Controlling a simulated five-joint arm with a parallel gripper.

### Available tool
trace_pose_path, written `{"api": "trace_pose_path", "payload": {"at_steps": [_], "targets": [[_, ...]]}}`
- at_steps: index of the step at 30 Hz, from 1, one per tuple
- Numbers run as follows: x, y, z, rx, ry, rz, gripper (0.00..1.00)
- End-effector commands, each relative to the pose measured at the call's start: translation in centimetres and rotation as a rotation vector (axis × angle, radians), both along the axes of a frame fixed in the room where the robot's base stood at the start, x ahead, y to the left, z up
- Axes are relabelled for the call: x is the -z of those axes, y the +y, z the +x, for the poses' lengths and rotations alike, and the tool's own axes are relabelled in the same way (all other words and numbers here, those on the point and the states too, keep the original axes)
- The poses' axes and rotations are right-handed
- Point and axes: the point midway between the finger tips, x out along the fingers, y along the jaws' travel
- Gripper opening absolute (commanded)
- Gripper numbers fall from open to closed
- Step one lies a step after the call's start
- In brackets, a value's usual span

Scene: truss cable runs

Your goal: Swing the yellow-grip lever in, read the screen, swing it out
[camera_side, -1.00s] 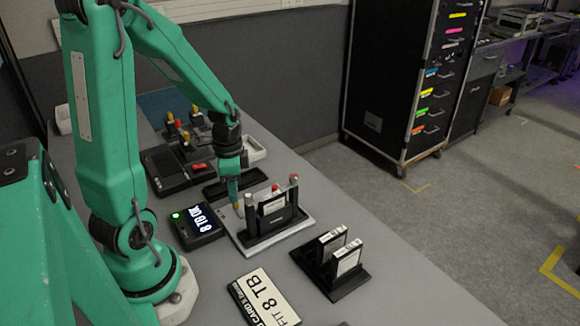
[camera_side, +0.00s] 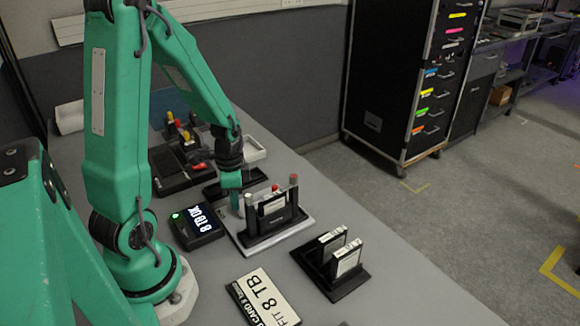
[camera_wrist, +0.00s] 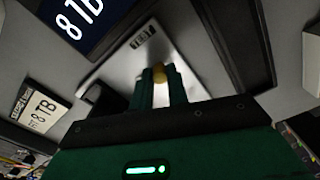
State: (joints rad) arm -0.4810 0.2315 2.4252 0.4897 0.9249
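The light grey dock plate (camera_side: 290,238) holds an upright black cartridge (camera_side: 272,212) between posts, one with a red top. My gripper (camera_side: 236,208) is down at the plate's left part. In the wrist view, my gripper's fingers (camera_wrist: 161,88) lie close on both sides of the yellow grip (camera_wrist: 160,73) and seem to touch it. The lever below the grip is mostly hidden. The small black screen (camera_side: 202,219) left of the dock reads "8 TB OK", with a green light beside it. Part of the screen shows in the wrist view (camera_wrist: 82,18).
A black rack with two cartridges (camera_side: 340,265) stands right of the dock. A "FIT 8 TB" sign (camera_side: 265,297) lies in front. Black units with red and yellow tops (camera_side: 184,150) and a white tray (camera_side: 254,150) are behind.

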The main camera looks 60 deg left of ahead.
Motion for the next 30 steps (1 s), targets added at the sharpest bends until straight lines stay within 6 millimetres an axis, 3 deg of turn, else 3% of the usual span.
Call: {"api": "trace_pose_path", "payload": {"at_steps": [14,30], "targets": [[0.0,0.0,-0.2,-0.059,0.0,0.0,0.0],[0.0,-0.3,-1.5,-0.44,-0.002,0.003,0.0]]}}
